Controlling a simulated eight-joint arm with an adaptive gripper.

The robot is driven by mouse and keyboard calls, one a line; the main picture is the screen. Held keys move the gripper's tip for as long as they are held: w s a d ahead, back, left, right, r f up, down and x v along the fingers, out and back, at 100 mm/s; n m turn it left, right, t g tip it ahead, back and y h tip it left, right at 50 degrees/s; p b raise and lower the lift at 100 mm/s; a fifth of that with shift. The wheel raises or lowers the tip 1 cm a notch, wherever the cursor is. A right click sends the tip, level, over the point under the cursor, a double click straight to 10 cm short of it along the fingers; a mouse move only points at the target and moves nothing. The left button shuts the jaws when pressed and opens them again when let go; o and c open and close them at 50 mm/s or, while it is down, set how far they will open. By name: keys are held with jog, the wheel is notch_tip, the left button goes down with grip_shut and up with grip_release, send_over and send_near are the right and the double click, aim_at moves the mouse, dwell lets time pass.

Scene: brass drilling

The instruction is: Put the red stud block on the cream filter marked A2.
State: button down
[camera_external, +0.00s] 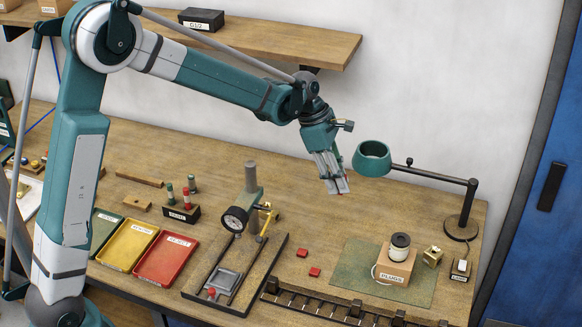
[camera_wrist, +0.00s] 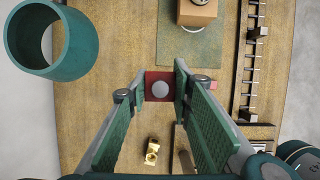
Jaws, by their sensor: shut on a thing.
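My gripper (camera_external: 337,186) hangs in the air above the bench, left of the teal lamp shade. In the wrist view my gripper (camera_wrist: 160,88) has its two green-padded fingers on either side of a red block (camera_wrist: 151,81) with a round grey stud facing the camera. Only a sliver of red shows at the fingertips in the outside view. No marking A2 is readable. A small cream and black cylinder (camera_external: 400,241) stands on a wooden box labelled PLUGS (camera_external: 394,268); I cannot tell whether it is the filter.
Two red blocks (camera_external: 302,252) (camera_external: 314,272) lie on the bench beside the green mat (camera_external: 350,272). The lamp shade (camera_external: 372,158) stands close right of my gripper. A drill press with a dial (camera_external: 235,219) and a rail (camera_external: 330,308) stand nearby. Trays (camera_external: 165,258) lie left.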

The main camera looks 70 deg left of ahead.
notch_tip(320, 180, up, 6)
jog(key=p, duration=0.1)
send_over(407, 241)
jog(key=s+a, duration=0.1)
jog(key=shift+a, duration=0.15)
jog(key=shift+s+f, duration=0.1)
jog(key=shift+f+p, duration=0.35)
jog(key=shift+f, duration=2.7)
jog(key=shift+f, duration=0.1)
jog(key=shift+f, duration=1.8)
jog(key=shift+f, duration=0.15)
jog(key=c, duration=2)
grip_release()
jog(key=shift+c, duration=0.2)
